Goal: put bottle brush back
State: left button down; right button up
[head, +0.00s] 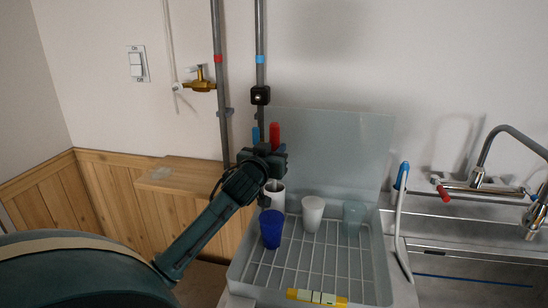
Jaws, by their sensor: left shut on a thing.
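My left gripper (263,157) is over the back left of a drying rack, shut on an upright thing with a red handle (275,134). The handle sticks up above the jaws. It may be the bottle brush, but no bristles show and its lower part is hidden behind the gripper. A white cup (277,198) stands directly below the gripper, partly covered by it. I cannot tell whether the held thing reaches into the cup. The drying rack (375,280) is pale grey with a tall back panel. My right gripper is not in view.
In the rack stand a blue cup (270,230), a white cup (312,213) and a grey-green cup (353,217). A yellow-edged item (317,298) lies at its front. A blue-topped white thing (401,200) stands beside the rack, near the sink (470,275) and faucet (510,133). Wall pipes (222,90) rise behind.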

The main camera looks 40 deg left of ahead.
pick_arm(q)
jog(key=shift+f, duration=1)
jog(key=c, duration=1.2)
grip_release()
jog(key=shift+f, duration=0.1)
jog(key=b+v, duration=0.1)
jog(key=v, duration=1.1)
